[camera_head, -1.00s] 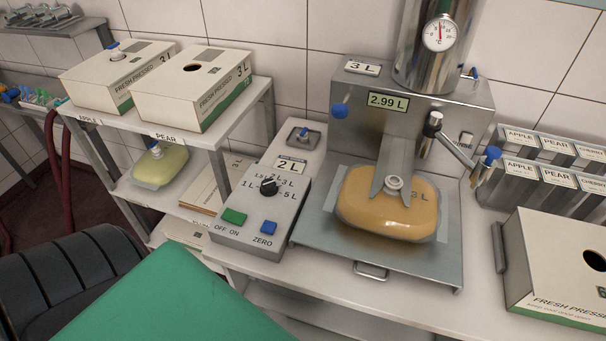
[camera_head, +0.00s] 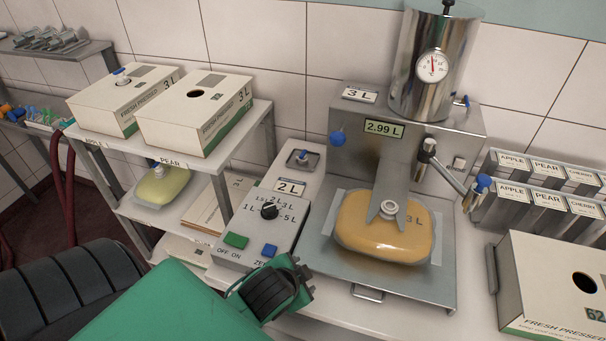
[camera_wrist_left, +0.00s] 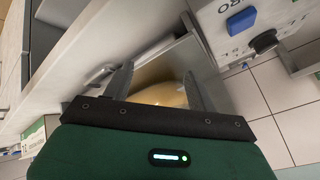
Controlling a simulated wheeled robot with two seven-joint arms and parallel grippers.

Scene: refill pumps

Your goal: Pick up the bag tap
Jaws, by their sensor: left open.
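My right gripper is not in view.
The control box has a black dial (camera_head: 269,210), a green button (camera_head: 236,240) and a blue button (camera_head: 269,250). The lever (camera_head: 450,170) juts out at the filler's right. Cartons (camera_head: 195,110) stand on the left shelf above a yellow-green bag (camera_head: 162,187). Another carton (camera_head: 550,285) stands right.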

